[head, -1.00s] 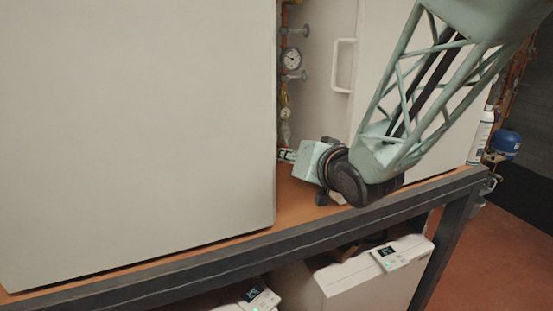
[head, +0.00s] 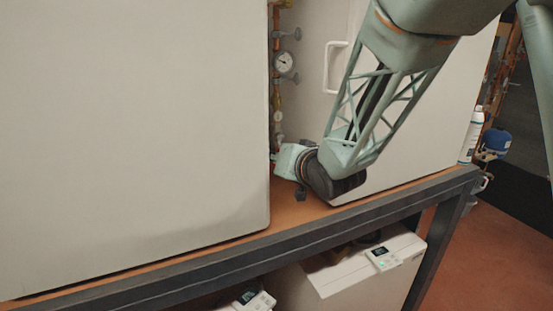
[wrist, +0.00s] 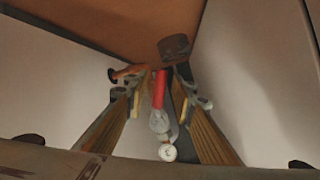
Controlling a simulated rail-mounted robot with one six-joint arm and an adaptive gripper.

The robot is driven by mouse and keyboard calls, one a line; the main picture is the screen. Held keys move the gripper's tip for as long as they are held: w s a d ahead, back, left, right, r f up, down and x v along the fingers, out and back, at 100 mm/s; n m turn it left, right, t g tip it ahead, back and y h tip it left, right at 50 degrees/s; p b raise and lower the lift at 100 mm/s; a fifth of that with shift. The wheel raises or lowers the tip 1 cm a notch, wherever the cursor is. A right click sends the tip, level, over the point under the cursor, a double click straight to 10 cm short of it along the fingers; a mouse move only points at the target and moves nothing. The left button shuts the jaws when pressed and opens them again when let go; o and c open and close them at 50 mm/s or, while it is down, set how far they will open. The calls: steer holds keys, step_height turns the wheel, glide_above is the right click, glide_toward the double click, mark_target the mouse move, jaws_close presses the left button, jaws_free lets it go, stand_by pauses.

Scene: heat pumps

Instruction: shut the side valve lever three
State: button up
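The pipe column with side valves (head: 290,35) runs down the gap between two white cabinets. In the wrist view a red pipe piece (wrist: 159,88) shows between the fingers, with grey lever-like parts (wrist: 204,102) near the fingertips on both sides and a dark round part (wrist: 174,47) beyond. I cannot tell which of these is side valve lever three. My gripper (wrist: 158,92) is open, its two fingers apart at either side of the pipe. I see no lever clearly held. In the head view the large cabinet's edge hides the fingertips.
The large white cabinet (head: 130,120) stands close on the left. The second cabinet (head: 430,120) with a white handle (head: 334,66) stands behind my arm. A round gauge (head: 284,62) sits on the pipes. The orange bench top (head: 290,207) is bare below my wrist.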

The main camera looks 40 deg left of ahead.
jaws_close()
